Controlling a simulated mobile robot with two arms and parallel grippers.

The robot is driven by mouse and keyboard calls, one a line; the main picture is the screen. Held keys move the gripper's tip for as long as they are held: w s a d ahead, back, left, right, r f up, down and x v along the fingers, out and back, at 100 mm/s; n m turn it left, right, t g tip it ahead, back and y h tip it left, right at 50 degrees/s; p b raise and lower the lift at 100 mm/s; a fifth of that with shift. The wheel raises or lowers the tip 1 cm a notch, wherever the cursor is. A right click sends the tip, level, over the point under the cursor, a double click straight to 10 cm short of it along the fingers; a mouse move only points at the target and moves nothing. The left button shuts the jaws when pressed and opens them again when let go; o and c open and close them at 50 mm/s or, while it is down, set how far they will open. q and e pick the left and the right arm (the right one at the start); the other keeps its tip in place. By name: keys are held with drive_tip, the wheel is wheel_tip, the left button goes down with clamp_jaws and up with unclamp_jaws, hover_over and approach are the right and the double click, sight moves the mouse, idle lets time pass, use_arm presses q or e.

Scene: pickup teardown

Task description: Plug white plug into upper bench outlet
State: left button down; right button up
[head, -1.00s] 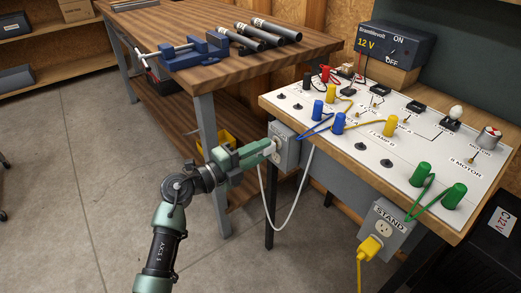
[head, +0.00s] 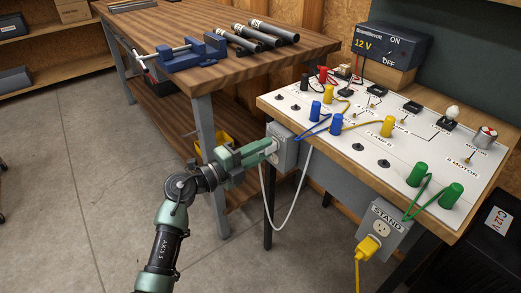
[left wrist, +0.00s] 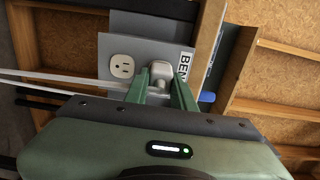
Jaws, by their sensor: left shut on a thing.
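My left gripper (head: 268,149) is shut on the white plug (left wrist: 161,72), which sits between its green fingertips in the left wrist view. The plug is at the face of the grey bench outlet box (head: 285,152), on the side near its label, where the upper outlet lies; that outlet is hidden behind the plug. Whether the plug is fully seated I cannot tell. The lower bench outlet (left wrist: 122,68) shows free beside it. The white cord (head: 291,220) hangs in a loop below the box. My right gripper is not in view.
A stand outlet box (head: 382,228) holds a yellow plug (head: 368,247) in its lower outlet. The circuit board bench (head: 370,150) carries blue, yellow and green clips. A wooden workbench (head: 180,40) with a blue vise stands behind the arm. Open floor lies to the left.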

use_arm(q)
drive_tip(key=c, duration=1.1)
unclamp_jaws()
drive_tip(key=shift+d, duration=0.1)
